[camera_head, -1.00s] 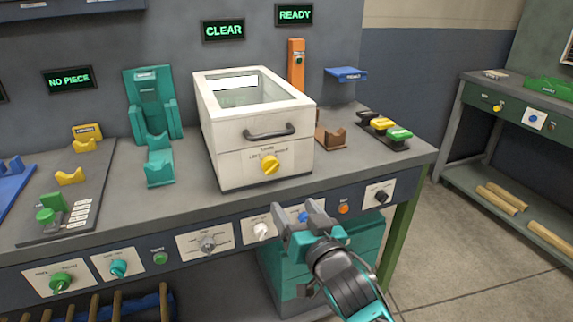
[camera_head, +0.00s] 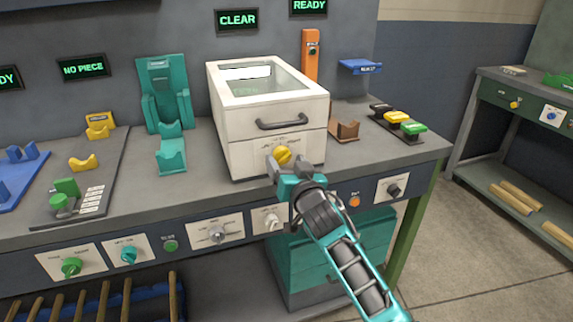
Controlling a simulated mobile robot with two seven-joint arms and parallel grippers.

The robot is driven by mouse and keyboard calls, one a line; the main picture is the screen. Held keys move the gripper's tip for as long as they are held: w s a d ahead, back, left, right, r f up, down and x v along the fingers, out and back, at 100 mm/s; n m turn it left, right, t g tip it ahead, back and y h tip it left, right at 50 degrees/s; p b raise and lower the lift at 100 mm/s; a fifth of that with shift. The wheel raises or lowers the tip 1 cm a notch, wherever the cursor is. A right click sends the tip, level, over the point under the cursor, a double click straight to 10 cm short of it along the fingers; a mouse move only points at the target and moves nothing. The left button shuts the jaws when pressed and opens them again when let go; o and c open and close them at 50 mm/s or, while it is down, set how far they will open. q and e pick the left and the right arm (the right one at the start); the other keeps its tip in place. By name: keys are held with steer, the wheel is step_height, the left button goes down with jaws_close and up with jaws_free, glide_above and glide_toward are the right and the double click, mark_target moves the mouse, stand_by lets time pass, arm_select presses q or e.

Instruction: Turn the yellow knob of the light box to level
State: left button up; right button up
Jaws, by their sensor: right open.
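The light box (camera_head: 239,153) is a white box with a glass top and a dark handle, standing on the grey bench. Its yellow knob (camera_head: 283,155) sits on the lower front, below the handle, with a printed label around it. The label is too small to read. My right gripper (camera_head: 287,166) is open just in front of the yellow knob, with its fingertips close to the knob's lower edge. I cannot tell whether they touch it. My left gripper is not in view.
A teal stand (camera_head: 165,97) and a teal cradle (camera_head: 171,155) are left of the box. A brown cradle (camera_head: 345,130) and several coloured buttons (camera_head: 399,121) are to its right. Knobs line the bench's front panel (camera_head: 197,240). Screens above read CLEAR (camera_head: 237,20) and NO PIECE (camera_head: 83,68).

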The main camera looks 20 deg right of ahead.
steer(key=shift+w, duration=0.3)
steer(key=shift+c, duration=0.4)
steer(key=c, duration=1)
steer(key=shift+n+p, duration=0.3)
steer(key=shift+n, duration=0.3)
steer(key=shift+n+p, duration=0.55)
steer(key=shift+n, duration=0.85)
steer(key=shift+d+n+p, duration=0.1)
steer(key=shift+n+p, duration=0.45)
steer(key=shift+n, duration=2.55)
